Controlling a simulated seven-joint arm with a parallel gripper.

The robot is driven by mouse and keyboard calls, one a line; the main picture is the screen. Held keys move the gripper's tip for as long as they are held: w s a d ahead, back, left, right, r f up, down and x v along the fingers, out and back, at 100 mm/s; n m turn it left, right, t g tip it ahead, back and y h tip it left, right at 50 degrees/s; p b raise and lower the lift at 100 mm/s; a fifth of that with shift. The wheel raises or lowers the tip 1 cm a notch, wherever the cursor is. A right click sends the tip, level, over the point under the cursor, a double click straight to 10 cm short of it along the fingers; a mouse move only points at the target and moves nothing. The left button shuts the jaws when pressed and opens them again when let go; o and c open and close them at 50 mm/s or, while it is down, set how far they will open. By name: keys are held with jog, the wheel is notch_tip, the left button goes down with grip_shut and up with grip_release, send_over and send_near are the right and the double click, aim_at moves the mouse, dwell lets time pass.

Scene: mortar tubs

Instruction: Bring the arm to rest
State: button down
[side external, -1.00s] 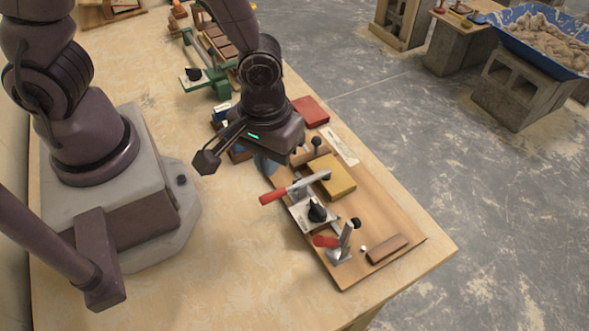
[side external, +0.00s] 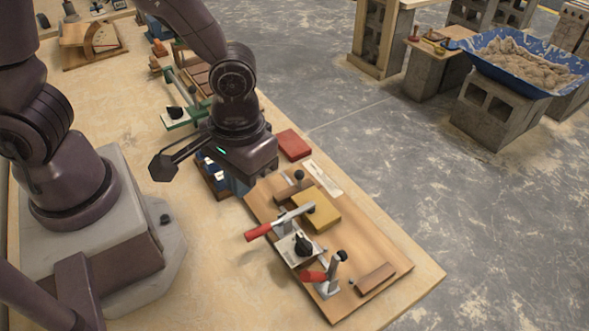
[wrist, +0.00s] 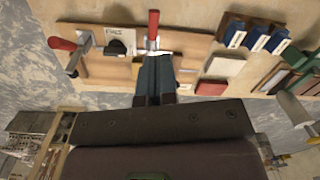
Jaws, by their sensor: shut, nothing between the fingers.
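My gripper shows in the side external view (side external: 238,187), hanging over the near left end of the wooden clamp board (side external: 365,248). In the wrist view its two blue-grey fingers (wrist: 155,77) are together with nothing between them. They point toward a red-handled toggle clamp (wrist: 153,28) on the board and look apart from it, though the exact height is unclear. In the side external view the fingers are partly hidden by the hand.
The board carries a yellow block (side external: 318,212), a red-handled clamp (side external: 262,231) and a second clamp (side external: 318,275). Blue-and-white blocks (side external: 210,165), a red block (side external: 293,144) and a green fixture (side external: 185,117) stand close to my gripper. Bare tabletop lies at the left front.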

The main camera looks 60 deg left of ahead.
jog(key=s+a+r+m+t, duration=0.1)
jog(key=a+r+t, duration=0.2)
jog(key=r, duration=0.6)
jog(key=s+a+r+m+t, duration=0.1)
jog(key=a+r+m+t, duration=0.1)
jog(key=a+r, duration=0.6)
notch_tip(320, 180, up, 2)
jog(key=shift+t, duration=0.7)
jog(key=shift+s, duration=0.1)
